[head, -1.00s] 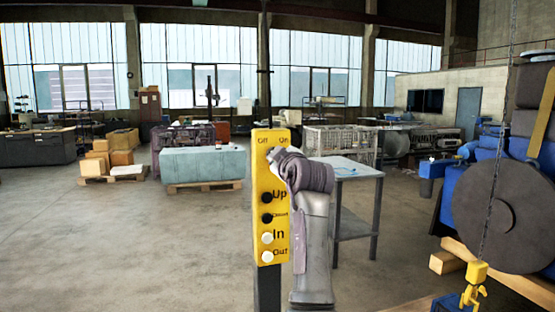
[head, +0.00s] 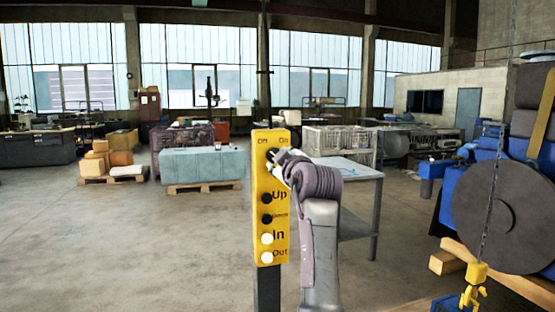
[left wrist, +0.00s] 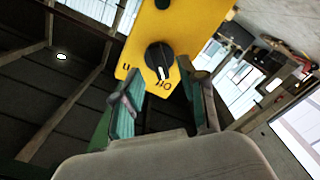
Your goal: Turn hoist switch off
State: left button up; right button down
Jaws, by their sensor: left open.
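The yellow hoist control box (head: 262,222) stands on a dark post in the middle of the head view, with Off and On labels at its top. Its black rotary switch (left wrist: 160,56) shows in the left wrist view, where the box appears upside down. The switch's white mark points toward the Off label (left wrist: 163,86). My left gripper (head: 282,158) is in front of the box's top right, partly hiding the switch there. In the wrist view my left gripper (left wrist: 164,98) is open, its fingers apart and clear of the knob. My right gripper is out of view.
Up and down buttons and white In and Out buttons (head: 267,238) line the box below the switch. A grey table (head: 358,172) stands behind my arm. A yellow hoist hook (head: 474,285) hangs by a blue engine at right.

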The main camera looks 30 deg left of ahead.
pick_arm(q)
jog(key=v, duration=0.4)
jog(key=shift+s+d, duration=0.2)
jog(key=shift+d, duration=0.1)
